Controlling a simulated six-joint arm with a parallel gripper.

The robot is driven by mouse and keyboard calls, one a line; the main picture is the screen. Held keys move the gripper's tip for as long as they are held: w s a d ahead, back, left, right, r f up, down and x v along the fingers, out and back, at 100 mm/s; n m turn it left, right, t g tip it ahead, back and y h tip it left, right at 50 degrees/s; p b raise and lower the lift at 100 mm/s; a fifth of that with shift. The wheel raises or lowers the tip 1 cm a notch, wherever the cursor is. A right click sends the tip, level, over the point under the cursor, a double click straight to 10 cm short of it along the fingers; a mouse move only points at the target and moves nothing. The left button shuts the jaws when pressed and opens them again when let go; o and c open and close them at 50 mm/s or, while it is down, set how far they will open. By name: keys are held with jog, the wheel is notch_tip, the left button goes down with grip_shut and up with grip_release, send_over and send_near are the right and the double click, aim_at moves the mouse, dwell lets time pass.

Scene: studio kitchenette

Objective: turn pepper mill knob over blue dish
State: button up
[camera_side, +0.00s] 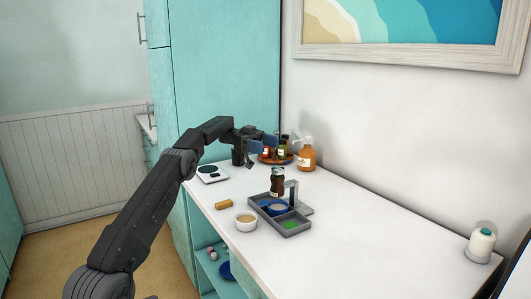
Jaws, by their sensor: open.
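A dark brown upright mill-like object (277,182) with a pale label stands beside a grey post at the back of a grey tray; I take it for the pepper mill. Its knob is too small to make out. A blue-rimmed round dish (278,208) sits in a tray compartment just in front of it. My gripper (267,143) is open, above the back of the counter, up and to the left of the mill and apart from it. Its fingers overlap the bottles behind in the picture, and I see nothing held.
The grey tray (268,222) also holds something green. A pale bowl (246,221), a yellow block (223,204) and a white scale (212,175) lie to the left. Bottles on a round tray (275,158) and an amber pump bottle (307,158) stand behind. The right counter is mostly clear.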

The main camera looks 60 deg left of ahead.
jog(key=shift+a, duration=0.1)
jog(key=n+t+y, duration=0.9)
jog(key=t, duration=0.1)
send_near(278, 167)
jog(key=x, duration=1)
jog(key=shift+a+f, duration=0.1)
jog(key=shift+f, duration=0.2)
jog(key=c, duration=0.9)
